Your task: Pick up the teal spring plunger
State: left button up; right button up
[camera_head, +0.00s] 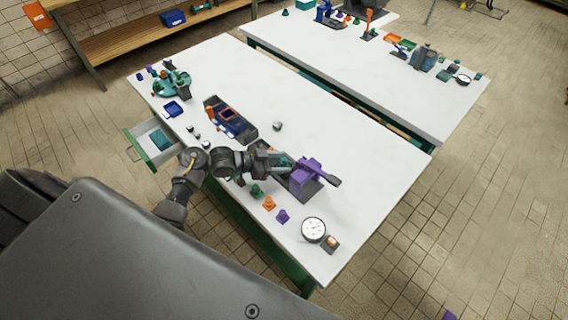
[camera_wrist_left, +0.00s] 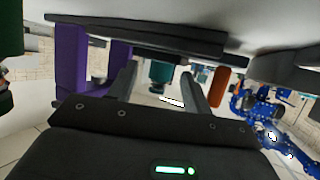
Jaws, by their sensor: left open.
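The teal spring plunger shows in the left wrist view (camera_wrist_left: 161,72) as a short teal cylinder with a dark part around it. It lies between the two fingers, and visible gaps separate it from them. In the head view a small teal patch (camera_head: 284,161) beside the purple fixture (camera_head: 310,172) seems to be the same piece, mostly hidden by my gripper. My left gripper (camera_head: 283,164) is open and reaches low over the white table from the left; its fingers also show in the left wrist view (camera_wrist_left: 158,76). My right gripper is not in view.
The purple fixture has a dark base and handle. Small green (camera_head: 256,191), orange (camera_head: 269,203) and purple (camera_head: 282,216) pieces stand in front, near a round gauge (camera_head: 313,230). A dark blue tray device (camera_head: 230,120) stands behind. An open drawer (camera_head: 152,145) juts out left. The table's right side is clear.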

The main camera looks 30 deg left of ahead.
pick_arm(q)
grip_shut()
jog(key=shift+r, duration=0.1)
dwell(0.3)
jog(key=shift+r, duration=0.25)
notch_tip(320, 180, up, 2)
jog(key=shift+r+b, duration=0.1)
jog(key=shift+b, duration=0.4)
jog(key=s+a+r, duration=0.3)
jog(key=s+r, duration=0.7)
jog(key=s, duration=0.3)
jog(key=shift+s+b, duration=0.4)
jog(key=shift+b, duration=0.05)
